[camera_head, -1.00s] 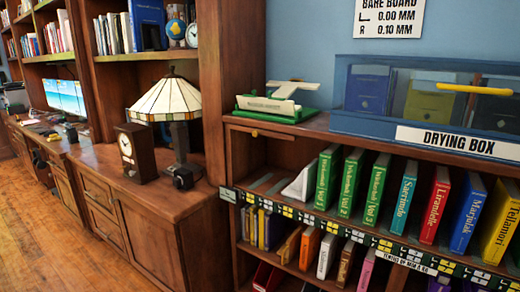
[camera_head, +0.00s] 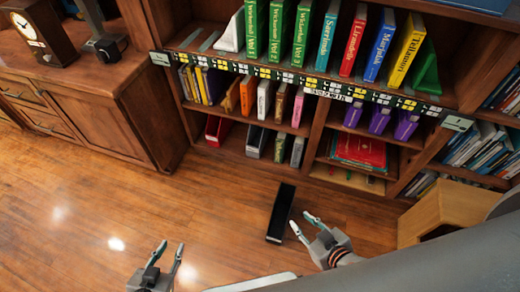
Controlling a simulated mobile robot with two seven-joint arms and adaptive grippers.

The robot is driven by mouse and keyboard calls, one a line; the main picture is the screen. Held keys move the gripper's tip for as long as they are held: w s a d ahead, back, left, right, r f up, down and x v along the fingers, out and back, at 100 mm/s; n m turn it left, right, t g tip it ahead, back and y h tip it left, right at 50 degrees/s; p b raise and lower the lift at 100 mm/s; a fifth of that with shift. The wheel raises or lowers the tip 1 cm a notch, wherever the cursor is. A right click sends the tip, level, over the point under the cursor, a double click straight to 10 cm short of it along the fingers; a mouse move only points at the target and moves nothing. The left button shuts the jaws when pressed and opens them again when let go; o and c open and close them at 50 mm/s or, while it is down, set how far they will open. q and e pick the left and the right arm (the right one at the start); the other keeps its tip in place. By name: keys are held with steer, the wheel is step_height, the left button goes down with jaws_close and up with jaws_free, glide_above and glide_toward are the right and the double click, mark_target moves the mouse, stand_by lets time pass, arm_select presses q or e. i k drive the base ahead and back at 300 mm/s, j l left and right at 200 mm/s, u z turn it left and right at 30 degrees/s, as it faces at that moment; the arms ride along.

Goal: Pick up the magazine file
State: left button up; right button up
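A long, narrow black open box, which looks like a magazine file (camera_head: 281,212), is on the wooden floor in front of the bookcase. My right gripper (camera_head: 302,222) is open and empty, to the right of the black box's near end; I cannot tell its height above the floor. My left gripper (camera_head: 170,250) is open and empty, further left over bare floor. Other file-like boxes stand on the bottom shelf: a red one (camera_head: 217,130), a grey one (camera_head: 257,141) and a green one (camera_head: 281,146).
The bookcase (camera_head: 316,138) holds several coloured volumes above a label strip. A wood cabinet (camera_head: 120,125) with a clock (camera_head: 30,35) is at left. A light wooden box-like piece (camera_head: 440,211) stands at right, near my arm. The floor (camera_head: 100,215) at left is clear.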

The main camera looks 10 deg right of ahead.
mark_target(219, 120)
steer(key=j+z, duration=0.15)
steer(key=z, duration=0.25)
steer(key=i+j+z, duration=0.1)
steer(key=z, duration=0.25)
steer(key=j+z, duration=0.25)
steer(key=z, duration=0.15)
steer(key=j+z, duration=0.3)
steer(key=j, duration=0.15)
steer(key=k+j+z, duration=0.1)
steer(key=j+z, duration=0.15)
steer(key=j, duration=0.2)
steer(key=k+j+z, duration=0.1)
steer(key=j, duration=0.2)
steer(key=j+z, duration=0.1)
steer(key=j, duration=0.25)
steer(key=k+j, duration=0.3)
steer(key=j, duration=0.25)
steer(key=k+j, duration=0.1)
steer(key=j, duration=0.25)
steer(key=k+j, duration=0.1)
steer(key=j, duration=0.25)
steer(key=j+z, duration=0.1)
steer(key=j, duration=0.3)
steer(key=k+j, duration=0.15)
steer(key=j, duration=0.2)
